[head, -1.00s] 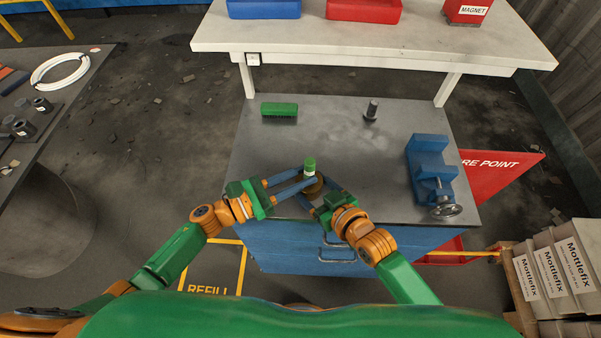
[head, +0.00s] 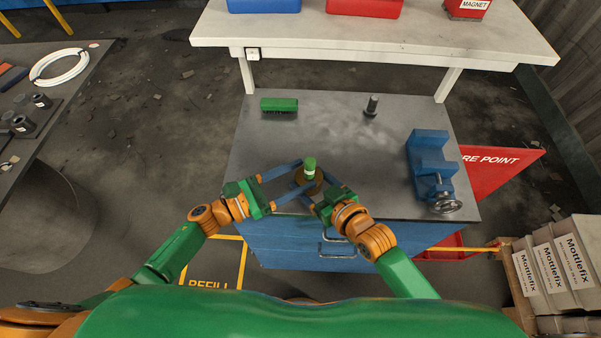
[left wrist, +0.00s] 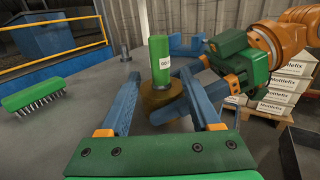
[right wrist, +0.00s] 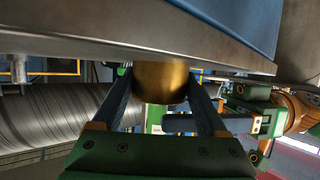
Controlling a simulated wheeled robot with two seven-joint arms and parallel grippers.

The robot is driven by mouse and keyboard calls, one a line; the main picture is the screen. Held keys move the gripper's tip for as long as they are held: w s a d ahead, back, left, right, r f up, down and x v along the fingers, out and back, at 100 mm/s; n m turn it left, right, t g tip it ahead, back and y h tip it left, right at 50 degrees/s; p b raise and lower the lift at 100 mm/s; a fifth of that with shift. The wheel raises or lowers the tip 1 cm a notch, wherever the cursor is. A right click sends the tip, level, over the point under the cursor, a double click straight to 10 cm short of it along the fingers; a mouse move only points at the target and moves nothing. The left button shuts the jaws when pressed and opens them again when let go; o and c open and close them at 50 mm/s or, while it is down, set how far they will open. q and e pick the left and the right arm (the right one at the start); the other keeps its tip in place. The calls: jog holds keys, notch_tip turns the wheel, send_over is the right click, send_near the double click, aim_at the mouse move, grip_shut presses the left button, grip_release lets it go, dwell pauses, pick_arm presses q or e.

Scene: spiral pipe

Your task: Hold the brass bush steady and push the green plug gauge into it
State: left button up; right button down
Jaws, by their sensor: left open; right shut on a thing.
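The brass bush (head: 318,177) stands on the grey bench top near its front edge. The green plug gauge (head: 309,164) stands upright at the bush's top; how deep it sits I cannot tell. In the left wrist view the gauge (left wrist: 160,58) has a white label and rises from the bush (left wrist: 158,96). My right gripper (head: 309,187) is shut on the bush, which also shows between its fingers in the right wrist view (right wrist: 160,80). My left gripper (head: 302,175) is open, its fingers spread to either side of the gauge and bush, with nothing held.
A green brush (head: 279,105) lies at the bench's back left. A dark metal post (head: 371,106) stands at the back. A blue vice (head: 431,165) stands at the right. The bench middle is clear. A white shelf (head: 380,45) with bins runs behind.

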pick_arm(q)
jog(key=v, duration=1.1)
jog(key=shift+a, duration=0.1)
pick_arm(e)
grip_release()
jog(key=v, duration=1.2)
jog(key=shift+r, duration=0.1)
pick_arm(q)
notch_tip(320, 180, up, 11)
jog(key=p, duration=1)
jog(key=shift+p, duration=0.35)
pick_arm(e)
notch_tip(320, 180, up, 9)
